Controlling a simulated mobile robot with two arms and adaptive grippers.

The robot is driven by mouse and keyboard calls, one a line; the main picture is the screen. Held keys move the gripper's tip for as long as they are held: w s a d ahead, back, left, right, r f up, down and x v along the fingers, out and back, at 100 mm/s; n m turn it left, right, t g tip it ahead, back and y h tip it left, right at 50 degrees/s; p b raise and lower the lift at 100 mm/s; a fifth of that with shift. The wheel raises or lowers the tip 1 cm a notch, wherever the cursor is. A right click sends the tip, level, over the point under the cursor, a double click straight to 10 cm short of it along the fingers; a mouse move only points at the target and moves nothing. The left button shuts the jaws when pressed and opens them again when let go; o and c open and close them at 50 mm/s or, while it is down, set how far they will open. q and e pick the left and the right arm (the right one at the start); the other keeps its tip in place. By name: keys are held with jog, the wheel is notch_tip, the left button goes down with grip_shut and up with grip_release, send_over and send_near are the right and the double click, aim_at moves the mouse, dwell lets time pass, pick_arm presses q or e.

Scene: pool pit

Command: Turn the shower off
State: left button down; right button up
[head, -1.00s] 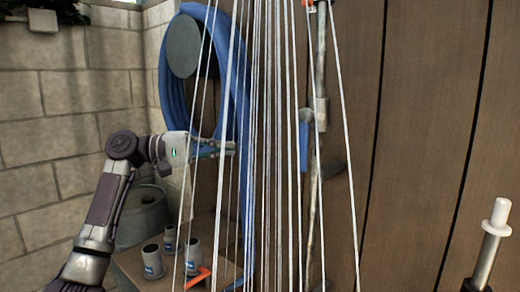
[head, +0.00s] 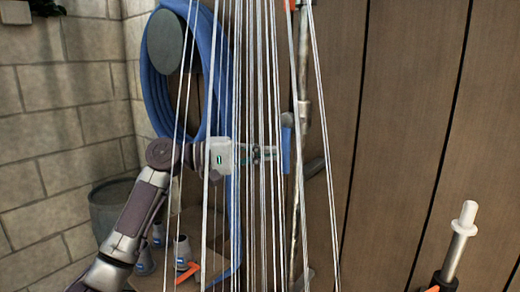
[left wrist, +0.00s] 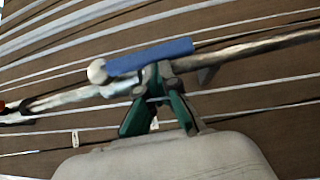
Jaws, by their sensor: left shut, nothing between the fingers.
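White water streams (head: 262,60) fall down the middle of the head view, in front of the shower pipe. A blue lever handle (head: 286,150) sits on the metal pipe (head: 304,100) against the wooden wall. My left gripper (head: 274,153) is shut and empty, its tips at or very near the blue handle; the streams partly cover it. In the left wrist view the blue handle (left wrist: 150,56) lies across, just beyond the green fingers (left wrist: 160,97). Whether they touch it I cannot tell. My right gripper is not in view.
A coiled blue hose (head: 157,85) hangs on the wall at left. A grey bucket (head: 110,205) and several small pots (head: 180,252) stand below it. A pole with a white top (head: 463,225) stands at lower right. The wooden wall (head: 400,120) is clear at right.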

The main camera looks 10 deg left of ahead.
aim_at(289, 163)
pick_arm(q)
jog(key=shift+s+d+f+n+h+b, duration=0.1)
jog(key=shift+d+f+n+h+b, duration=0.1)
jog(key=shift+d+n+h+b, duration=0.15)
dwell(0.5)
jog(key=shift+s+d+f+n+t+h+b, duration=0.2)
jog(key=shift+d+n+t+h+b, duration=0.2)
jog(key=shift+n, duration=0.2)
jog(key=shift+s+d+f+n+t+h+b, duration=0.2)
jog(key=shift+d+n+t+h, duration=0.15)
jog(key=shift+d+n, duration=0.15)
jog(key=shift+s+d+n+t+h, duration=0.25)
jog(key=shift+d+n+t+h, duration=0.25)
jog(key=shift+n, duration=0.35)
jog(key=n+t, duration=0.1)
jog(key=d+n, duration=0.1)
jog(key=n+t, duration=0.1)
jog(key=shift+s+d+r+t, duration=0.25)
jog(key=shift+s+d+t, duration=0.1)
jog(key=s+d+r+n+t+y+p, duration=0.2)
jog(key=d+r+n+t+y+p, duration=0.2)
jog(key=n+t, duration=0.6)
jog(key=shift+d+r+n+y+p, duration=0.2)
jog(key=shift+d+n+y+p, duration=0.25)
jog(key=shift+n, duration=1.25)
jog(key=shift+d+r+h, duration=0.1)
jog(key=shift+h, duration=0.15)
